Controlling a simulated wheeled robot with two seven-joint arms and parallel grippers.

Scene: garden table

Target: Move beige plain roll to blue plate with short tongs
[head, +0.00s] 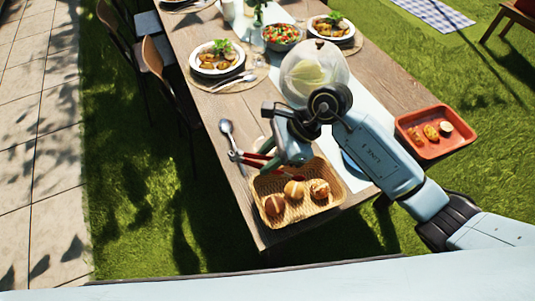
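A wicker basket (333,199) at the table's near end holds a round brown roll (273,205), a paler-topped roll (294,190) and a roll with a darker, patterned top (319,188). I cannot tell for sure which is the beige plain one. Red-handled tongs (250,157) lie at the basket's back left edge, partly hidden by my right gripper (275,155). That gripper is over the tongs, and its fingers are too hidden to show whether they grip them. A blue plate (351,165) shows only in part behind my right arm. My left gripper is out of view.
A large spoon (228,132) lies left of the tongs. A clear dome (313,62) over something green stands behind my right gripper. A red tray (437,147) with food is at the right edge. Plates (204,71) and a salad bowl (283,45) stand farther back.

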